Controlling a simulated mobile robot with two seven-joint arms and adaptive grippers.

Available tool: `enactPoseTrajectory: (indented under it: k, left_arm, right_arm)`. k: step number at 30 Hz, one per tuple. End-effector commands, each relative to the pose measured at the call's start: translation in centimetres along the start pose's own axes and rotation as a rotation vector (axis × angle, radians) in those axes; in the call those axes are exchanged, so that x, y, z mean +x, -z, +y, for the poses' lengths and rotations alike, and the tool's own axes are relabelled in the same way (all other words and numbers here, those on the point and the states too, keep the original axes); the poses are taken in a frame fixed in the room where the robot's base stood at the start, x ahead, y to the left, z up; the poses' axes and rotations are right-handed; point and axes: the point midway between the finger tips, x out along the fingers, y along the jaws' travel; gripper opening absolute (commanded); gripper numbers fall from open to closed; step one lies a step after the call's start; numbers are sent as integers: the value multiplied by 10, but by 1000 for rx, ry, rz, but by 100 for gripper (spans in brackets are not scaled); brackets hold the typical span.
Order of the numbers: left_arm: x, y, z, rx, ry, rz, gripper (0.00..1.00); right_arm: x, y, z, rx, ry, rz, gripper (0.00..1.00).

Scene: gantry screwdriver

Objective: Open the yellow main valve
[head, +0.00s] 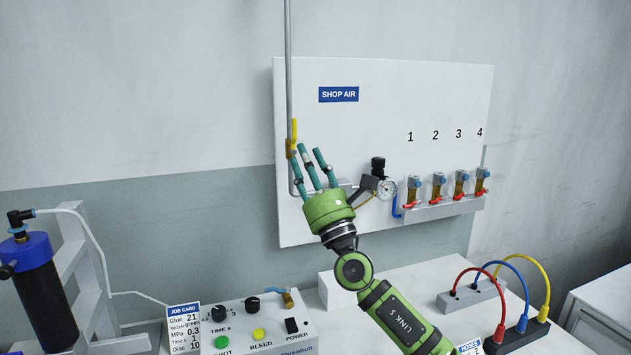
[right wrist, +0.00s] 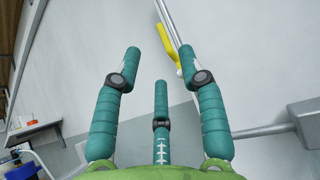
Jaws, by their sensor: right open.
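The yellow main valve (head: 293,133) sits on the grey vertical pipe at the left side of the white SHOP AIR panel. Its handle stands upright, roughly along the pipe. My right gripper (head: 305,153) is open and empty in front of the panel, its fingertips pointing up just below and right of the handle. In the right wrist view, the yellow handle (right wrist: 168,46) shows beyond and between the two outer teal fingers (right wrist: 160,60). I cannot tell whether a finger touches it. My left gripper is out of view.
A pressure gauge (head: 388,188) and several red-handled outlet valves (head: 437,187) are on the panel to the right. Below are a control box (head: 262,325), a job card (head: 184,328), a dark cylinder with blue cap (head: 42,300) and coloured hoses (head: 515,275).

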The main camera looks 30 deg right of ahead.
Motion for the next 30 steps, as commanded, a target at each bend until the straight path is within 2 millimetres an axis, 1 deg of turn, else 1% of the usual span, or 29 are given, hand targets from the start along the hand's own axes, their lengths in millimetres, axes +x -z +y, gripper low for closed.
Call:
enactPoseTrajectory:
  k: [1, 3, 6, 10, 15, 27, 30]
  left_arm:
    - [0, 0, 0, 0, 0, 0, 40]
    - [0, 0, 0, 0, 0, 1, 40]
    - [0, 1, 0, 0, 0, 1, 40]
    - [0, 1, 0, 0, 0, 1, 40]
    - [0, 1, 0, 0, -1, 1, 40]
    - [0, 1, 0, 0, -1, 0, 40]
    - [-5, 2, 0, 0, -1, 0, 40]
  right_arm:
    - [-11, 1, 0, 0, -1, 3, 41]
    - [-22, 1, 0, -2, -2, 3, 41]
    - [-35, 1, 0, -1, -1, 2, 41]
    - [-44, 0, 0, -1, 0, 1, 41]
    - [-47, 0, 0, 0, 0, 0, 41]
    - [-47, 0, 0, -1, 0, 0, 41]
    - [-43, -4, 0, -1, 0, -1, 41]
